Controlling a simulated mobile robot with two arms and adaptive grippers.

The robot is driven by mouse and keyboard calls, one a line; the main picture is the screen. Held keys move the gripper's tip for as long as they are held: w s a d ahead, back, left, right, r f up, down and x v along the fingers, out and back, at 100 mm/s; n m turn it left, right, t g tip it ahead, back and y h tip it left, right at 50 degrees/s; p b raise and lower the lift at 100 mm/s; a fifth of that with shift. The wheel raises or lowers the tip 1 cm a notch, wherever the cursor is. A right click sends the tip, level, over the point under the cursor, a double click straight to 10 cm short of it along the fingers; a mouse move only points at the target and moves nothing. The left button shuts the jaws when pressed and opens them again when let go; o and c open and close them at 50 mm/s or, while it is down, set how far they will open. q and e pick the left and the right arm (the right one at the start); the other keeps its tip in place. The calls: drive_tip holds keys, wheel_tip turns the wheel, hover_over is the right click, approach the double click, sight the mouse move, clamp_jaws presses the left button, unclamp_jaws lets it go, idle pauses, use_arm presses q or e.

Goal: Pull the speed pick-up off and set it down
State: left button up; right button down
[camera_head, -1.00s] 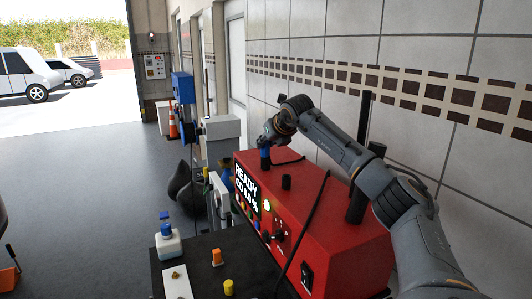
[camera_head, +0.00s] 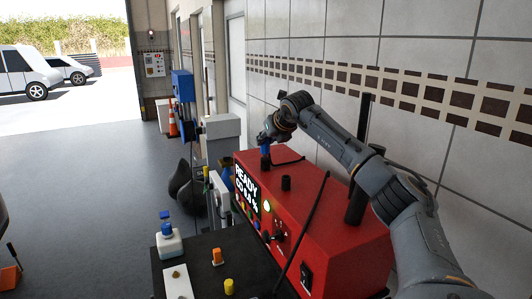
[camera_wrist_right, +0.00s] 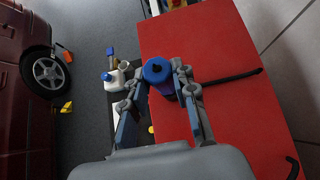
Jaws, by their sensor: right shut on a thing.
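The speed pick-up appears to be the blue round piece with a dark top (camera_wrist_right: 157,71) in the right wrist view. It also shows as a blue piece (camera_head: 264,149) in the head view, upright at the far end of the red machine's top. A dark stub (camera_head: 265,163) shows just below it; I cannot tell whether they touch. My right gripper (camera_wrist_right: 159,88) is shut on the blue piece, one finger on each side. In the head view its fingers are small and partly hidden by the wrist. My left gripper is not in view.
A dark cart top (camera_head: 205,249) in front holds a white bottle (camera_head: 168,245), an orange piece (camera_head: 217,257) and a yellow piece (camera_head: 229,286). The tiled wall is close on the right.

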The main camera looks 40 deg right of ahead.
drive_tip(key=shift+r+p, duration=1.5)
drive_tip(key=shift+r, duration=0.6)
drive_tip(key=shift+f, duration=0.1)
